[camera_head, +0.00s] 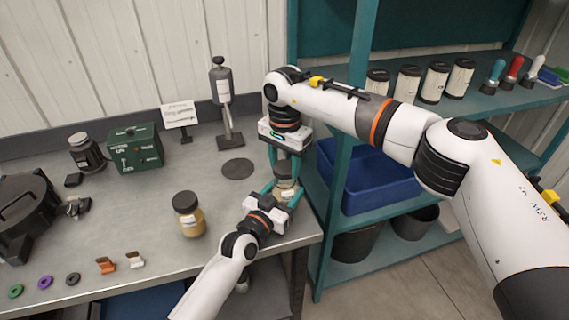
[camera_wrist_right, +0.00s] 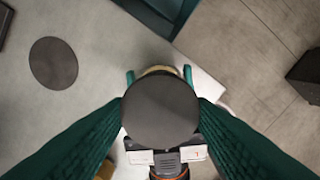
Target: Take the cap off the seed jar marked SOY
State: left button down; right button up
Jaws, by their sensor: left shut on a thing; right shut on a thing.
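A jar (camera_head: 287,189) with a pale label is between the fingers of my left gripper (camera_head: 284,193), near the table's right edge. I cannot read its label. My left gripper is shut on the jar's body. My right gripper (camera_head: 286,166) points down from above and is shut on the jar's round dark cap (camera_wrist_right: 160,108). In the right wrist view the cap fills the space between the teal fingers and hides most of the jar. A thin yellowish rim shows behind it. I cannot tell whether the cap is seated or loose.
Another jar (camera_head: 189,215), black-capped with tan contents, stands on the table (camera_head: 130,225) to the left. A dark round disc (camera_head: 238,168) lies behind it. A teal shelf with a blue bin (camera_head: 375,180) stands right of the table. Several capped canisters (camera_head: 408,83) stand on it.

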aim_at(284, 167)
jog(key=shift+r, duration=2.05)
pick_arm(q)
jog(key=shift+c, duration=1.6)
grip_release()
